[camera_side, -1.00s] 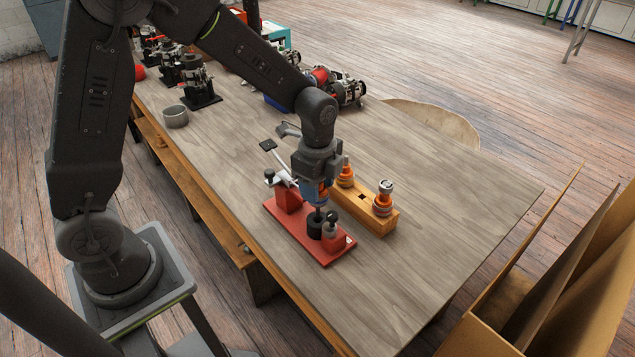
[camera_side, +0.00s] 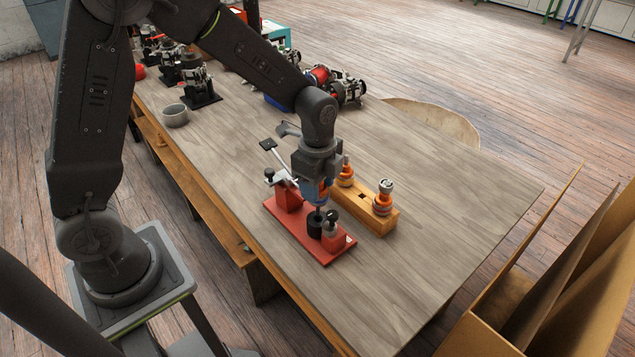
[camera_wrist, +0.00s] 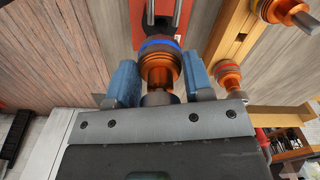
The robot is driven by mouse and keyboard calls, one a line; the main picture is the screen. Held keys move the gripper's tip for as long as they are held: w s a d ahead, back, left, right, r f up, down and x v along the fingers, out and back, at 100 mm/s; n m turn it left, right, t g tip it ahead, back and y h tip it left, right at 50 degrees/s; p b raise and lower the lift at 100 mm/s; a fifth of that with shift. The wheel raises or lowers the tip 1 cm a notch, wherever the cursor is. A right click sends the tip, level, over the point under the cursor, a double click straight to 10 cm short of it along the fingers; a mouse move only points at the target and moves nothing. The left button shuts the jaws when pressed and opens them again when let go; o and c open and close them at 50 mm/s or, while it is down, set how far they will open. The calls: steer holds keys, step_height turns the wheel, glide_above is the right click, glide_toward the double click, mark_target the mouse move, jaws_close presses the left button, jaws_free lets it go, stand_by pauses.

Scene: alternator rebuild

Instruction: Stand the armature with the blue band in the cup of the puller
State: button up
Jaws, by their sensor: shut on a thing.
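My gripper (camera_side: 316,190) is shut on the armature with the blue band (camera_wrist: 160,66), one blue finger on each side of its copper body. The blue band shows at its far end in the wrist view. The armature hangs about upright over the red puller (camera_side: 299,236). Its lower shaft end meets the black cup (camera_side: 314,230) in the side view; how deep it reaches inside is hidden. In the side view my gripper hides most of the armature.
A wooden block (camera_side: 376,215) beside the puller holds two other armatures, one at the near end (camera_side: 383,200) and one behind (camera_side: 346,174). A grey bowl (camera_side: 175,116) and several alternator parts stand farther back. The table's right side is clear.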

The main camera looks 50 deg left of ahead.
steer(key=shift+f, duration=1.1)
stand_by(0.3)
steer(key=shift+f, duration=0.35)
steer(key=shift+f, duration=0.85)
stand_by(0.3)
steer(key=shift+f, duration=0.3)
steer(key=shift+f, duration=0.1)
stand_by(1.0)
steer(key=o, duration=1.4)
steer(key=shift+r, duration=4)
